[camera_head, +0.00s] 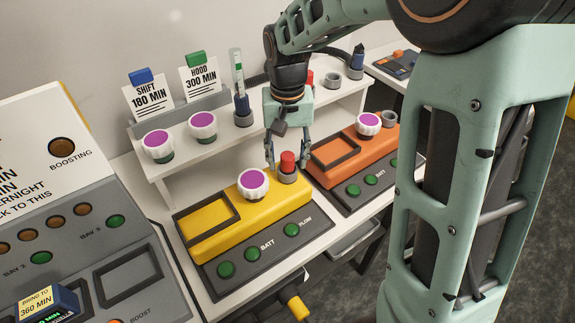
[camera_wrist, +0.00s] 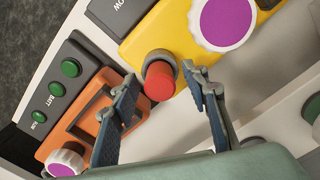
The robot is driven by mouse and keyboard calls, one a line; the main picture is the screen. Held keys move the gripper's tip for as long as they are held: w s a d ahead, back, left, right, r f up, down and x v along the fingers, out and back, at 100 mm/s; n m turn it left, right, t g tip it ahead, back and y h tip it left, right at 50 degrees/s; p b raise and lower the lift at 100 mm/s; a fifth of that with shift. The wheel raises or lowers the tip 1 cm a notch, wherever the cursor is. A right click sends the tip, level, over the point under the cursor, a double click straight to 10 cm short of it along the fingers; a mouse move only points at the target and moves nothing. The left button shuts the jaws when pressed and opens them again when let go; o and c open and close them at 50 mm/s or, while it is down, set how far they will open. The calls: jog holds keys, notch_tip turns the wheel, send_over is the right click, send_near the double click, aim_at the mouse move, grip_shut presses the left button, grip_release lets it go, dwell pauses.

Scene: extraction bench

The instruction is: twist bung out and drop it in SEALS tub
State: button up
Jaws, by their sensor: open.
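The red bung (camera_head: 288,161) stands upright in a grey collar (camera_head: 287,176) at the right end of the yellow unit (camera_head: 215,240). It also shows in the wrist view as a red cap (camera_wrist: 159,84) in the grey ring. My gripper (camera_head: 289,162) is open, with its fingertips on either side of the bung in the head view. In the wrist view the fingers (camera_wrist: 162,85) are spread with the bung between and just beyond the tips. I cannot tell whether they touch it. I cannot make out a SEALS tub.
A purple-topped white knob (camera_head: 253,182) stands close left of the bung on the yellow unit. An orange unit (camera_head: 352,155) sits to the right. A white shelf (camera_head: 180,165) behind holds capped knobs, sign cards and a tube (camera_head: 238,75).

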jog(key=m, duration=0.3)
jog(key=shift+b, duration=0.3)
jog(key=m, duration=0.4)
jog(key=shift+m, duration=0.4)
jog(key=m, duration=0.7)
jog(key=shift+c, duration=0.4)
